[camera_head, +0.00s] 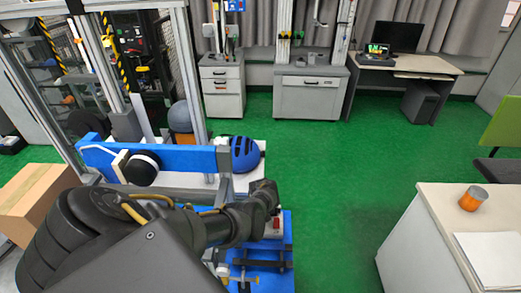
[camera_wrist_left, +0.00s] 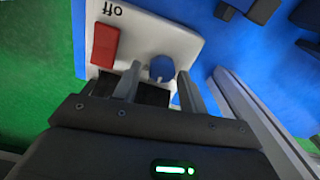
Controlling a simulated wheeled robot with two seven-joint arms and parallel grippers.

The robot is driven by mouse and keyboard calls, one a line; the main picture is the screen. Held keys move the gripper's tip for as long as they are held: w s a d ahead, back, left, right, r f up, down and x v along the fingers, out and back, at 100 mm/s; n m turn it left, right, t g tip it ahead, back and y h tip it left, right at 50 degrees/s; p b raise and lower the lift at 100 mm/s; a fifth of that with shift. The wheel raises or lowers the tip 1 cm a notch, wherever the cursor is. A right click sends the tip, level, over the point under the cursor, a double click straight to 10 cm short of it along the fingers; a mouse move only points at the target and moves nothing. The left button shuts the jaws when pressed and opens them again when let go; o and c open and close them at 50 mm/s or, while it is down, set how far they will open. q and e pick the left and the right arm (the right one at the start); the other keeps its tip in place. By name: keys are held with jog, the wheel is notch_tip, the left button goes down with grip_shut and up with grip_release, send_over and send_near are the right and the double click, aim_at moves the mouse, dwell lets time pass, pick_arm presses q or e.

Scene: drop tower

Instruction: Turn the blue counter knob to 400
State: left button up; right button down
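The blue knob (camera_wrist_left: 162,68) sits on a white control panel (camera_wrist_left: 160,38) in the left wrist view. A red switch (camera_wrist_left: 105,45) is left of it, with the word "off" upside down above. My left gripper (camera_wrist_left: 159,76) is open, its two fingers apart with the knob between or just beyond their tips; I cannot tell whether they touch it. No 400 mark or knob reading is legible. In the head view my left gripper (camera_head: 268,197) is over the panel (camera_head: 273,232) on the blue base, and the knob is hidden there. My right gripper is not in view.
A metal tower frame with a blue crossbar (camera_head: 190,158) stands close to my left arm. A blue helmet (camera_head: 245,154) lies behind the gripper. A cardboard box (camera_head: 35,195) is at left. A white counter (camera_head: 430,240) with an orange can (camera_head: 473,198) is at right; green floor between is clear.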

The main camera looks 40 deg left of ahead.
pick_arm(q)
jog(key=shift+o, duration=0.7)
jog(key=shift+f, duration=0.1)
jog(key=shift+s, duration=0.1)
jog(key=shift+r, duration=0.3)
notch_tip(320, 180, up, 10)
jog(key=p, duration=0.4)
jog(key=shift+r, duration=0.15)
